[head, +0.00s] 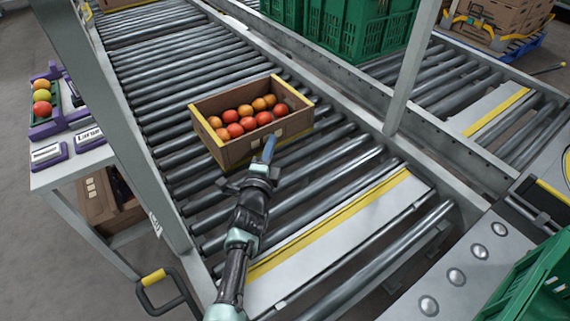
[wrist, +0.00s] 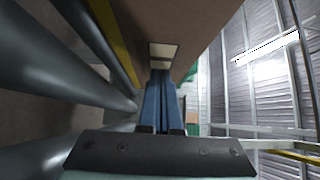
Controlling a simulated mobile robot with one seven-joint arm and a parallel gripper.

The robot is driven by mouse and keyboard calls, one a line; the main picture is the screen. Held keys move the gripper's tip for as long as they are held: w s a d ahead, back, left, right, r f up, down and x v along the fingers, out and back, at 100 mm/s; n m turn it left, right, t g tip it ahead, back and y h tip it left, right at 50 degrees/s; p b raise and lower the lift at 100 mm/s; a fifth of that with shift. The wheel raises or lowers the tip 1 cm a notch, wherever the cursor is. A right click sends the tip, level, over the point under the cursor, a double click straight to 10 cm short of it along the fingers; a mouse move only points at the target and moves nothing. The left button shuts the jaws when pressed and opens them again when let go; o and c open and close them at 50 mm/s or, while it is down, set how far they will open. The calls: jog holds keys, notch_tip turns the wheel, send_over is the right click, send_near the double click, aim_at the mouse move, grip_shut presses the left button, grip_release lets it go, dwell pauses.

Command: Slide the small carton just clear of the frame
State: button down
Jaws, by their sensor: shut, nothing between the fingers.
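The small brown carton (head: 290,129) with a yellow rim holds several red and orange tomatoes and stands upright on the roller conveyor. The grey metal frame has a left post (head: 128,130) and a right post (head: 408,70), one on each side of the conveyor. The carton appears just beyond the line between the post feet. My gripper (head: 268,149) has its blue fingers shut and empty, at the carton's near wall. In the wrist view the fingers (wrist: 160,98) point at that wall (wrist: 180,20), by a pale label. I cannot tell whether they touch.
Bare rollers (head: 150,50) run beyond the carton. A flat plate with a yellow stripe (head: 340,225) crosses the conveyor on the near side. A side table (head: 75,165) with a tomato tray stands left. Green crates (head: 345,30) stand at the back right.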

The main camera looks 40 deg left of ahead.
aim_at(258, 140)
jog(key=a, duration=0.1)
jog(key=w+a+b, duration=0.1)
jog(key=a+b, duration=0.1)
jog(key=a, duration=0.1)
jog(key=shift+w+f, duration=0.15)
jog(key=shift+w, duration=0.1)
jog(key=shift+w+a+b, duration=0.1)
jog(key=shift+a+b, duration=0.2)
jog(key=shift+a, duration=0.05)
